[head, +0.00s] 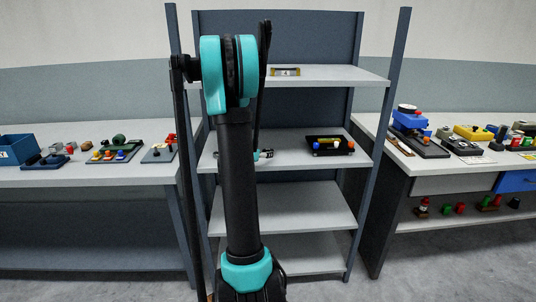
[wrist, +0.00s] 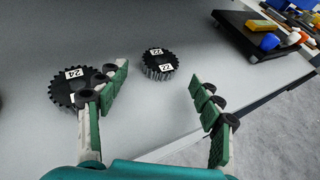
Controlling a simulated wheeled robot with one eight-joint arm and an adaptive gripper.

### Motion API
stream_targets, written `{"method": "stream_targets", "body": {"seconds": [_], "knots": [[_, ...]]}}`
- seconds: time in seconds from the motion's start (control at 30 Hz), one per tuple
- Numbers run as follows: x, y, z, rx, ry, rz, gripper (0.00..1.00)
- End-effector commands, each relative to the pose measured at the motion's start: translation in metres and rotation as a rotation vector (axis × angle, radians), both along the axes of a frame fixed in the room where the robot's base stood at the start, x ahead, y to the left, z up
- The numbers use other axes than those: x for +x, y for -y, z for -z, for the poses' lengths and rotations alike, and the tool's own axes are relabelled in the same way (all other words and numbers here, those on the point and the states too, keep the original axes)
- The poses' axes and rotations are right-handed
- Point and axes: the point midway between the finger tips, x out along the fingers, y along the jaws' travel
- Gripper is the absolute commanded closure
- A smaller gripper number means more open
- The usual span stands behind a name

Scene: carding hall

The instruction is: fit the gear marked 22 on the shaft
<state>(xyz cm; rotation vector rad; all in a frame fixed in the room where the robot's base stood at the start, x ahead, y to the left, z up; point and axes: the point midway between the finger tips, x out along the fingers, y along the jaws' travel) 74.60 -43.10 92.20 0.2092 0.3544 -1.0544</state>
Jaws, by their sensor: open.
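The gear marked 22 (wrist: 159,65) is a dark toothed disc with a white label, lying flat on a light grey shelf board in the wrist view. A wider dark gear (wrist: 62,98), its label seeming to read 24, lies to its left, partly behind my left finger. My gripper (wrist: 162,84) is open and empty, its green-padded fingers spread with the gear marked 22 beyond the gap, apart from them. In the head view my arm covers most of this spot. I cannot make out the shaft in either view.
The gears lie on a shelf board (head: 293,187) of a grey rack. A black tray (head: 320,151) with coloured parts stands to the right on it; it also shows in the wrist view (wrist: 232,19). Rack posts (head: 387,140) and cluttered benches flank the space. The board between gear and tray is clear.

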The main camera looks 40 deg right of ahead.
Motion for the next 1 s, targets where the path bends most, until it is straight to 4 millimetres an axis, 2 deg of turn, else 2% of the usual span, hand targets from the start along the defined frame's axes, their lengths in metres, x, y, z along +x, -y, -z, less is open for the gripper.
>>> {"method": "stream_targets", "body": {"seconds": [0.23, 0.53, 0.77, 0.83, 1.0], "knots": [[0.005, 0.011, 0.004, 0.001, 0.000, 0.001, 0.33], [0.023, 0.044, 0.018, 0.000, 0.000, 0.001, 0.33], [0.025, 0.047, 0.019, 0.001, 0.001, -0.001, 0.33], [0.025, 0.047, 0.019, 0.001, 0.001, -0.001, 0.38], [0.025, 0.047, 0.019, 0.000, 0.001, 0.000, 0.59]]}}
